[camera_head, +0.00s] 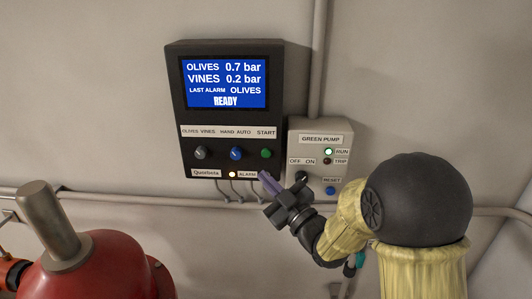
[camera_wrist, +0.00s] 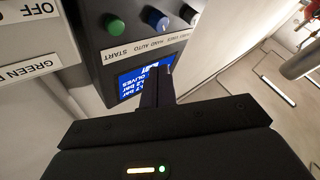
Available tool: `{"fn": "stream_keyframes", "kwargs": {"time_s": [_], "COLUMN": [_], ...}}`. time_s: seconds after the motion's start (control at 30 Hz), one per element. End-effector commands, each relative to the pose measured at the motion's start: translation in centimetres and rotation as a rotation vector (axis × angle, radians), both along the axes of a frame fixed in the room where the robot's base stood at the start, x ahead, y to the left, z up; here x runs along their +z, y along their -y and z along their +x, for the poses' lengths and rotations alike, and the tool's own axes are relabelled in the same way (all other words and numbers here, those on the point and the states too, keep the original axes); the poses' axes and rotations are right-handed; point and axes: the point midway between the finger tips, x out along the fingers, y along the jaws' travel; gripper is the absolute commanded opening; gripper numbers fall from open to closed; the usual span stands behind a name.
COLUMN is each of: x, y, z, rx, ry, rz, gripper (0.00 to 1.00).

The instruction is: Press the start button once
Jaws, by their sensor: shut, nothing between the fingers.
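The dark control panel (camera_head: 226,150) is on the wall. Its green start button (camera_head: 266,153) is at the right end of the control row, under the START label. My gripper (camera_head: 264,177) is shut and empty, just below the start button in the head view, apart from it as far as I can tell. In the wrist view, the start button (camera_wrist: 114,24) shows at the upper left of the shut fingers (camera_wrist: 160,72), with nothing covering it. The blue screen (camera_head: 225,84) reads READY, OLIVES 0.7 bar, VINES 0.2 bar, last alarm OLIVES.
A blue hand/auto knob (camera_head: 236,153) and a grey selector (camera_head: 200,152) sit left of the start button. A red tank (camera_head: 95,270) stands lower left.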

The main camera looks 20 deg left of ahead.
Motion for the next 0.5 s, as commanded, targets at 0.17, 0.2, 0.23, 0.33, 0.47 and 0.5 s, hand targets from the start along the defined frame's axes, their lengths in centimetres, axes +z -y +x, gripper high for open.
{"fn": "stream_keyframes", "kwargs": {"time_s": [0.17,0.2,0.23,0.33,0.47,0.5], "x": [0.3,0.3,0.3,0.3,-0.2,-0.1], "y": [-0.5,-0.6,-0.7,-1.0,-1.3,-1.4], "z": [2.1,2.6,3.0,4.1,5.6,6.0], "rx": [0.000,0.000,-0.001,-0.001,-0.001,-0.001], "ry": [-0.001,-0.001,-0.001,0.000,0.001,0.001], "rz": [0.000,0.000,-0.001,-0.001,0.000,0.001], "gripper": [0.00,0.00,0.00,0.00,0.00,0.00]}}
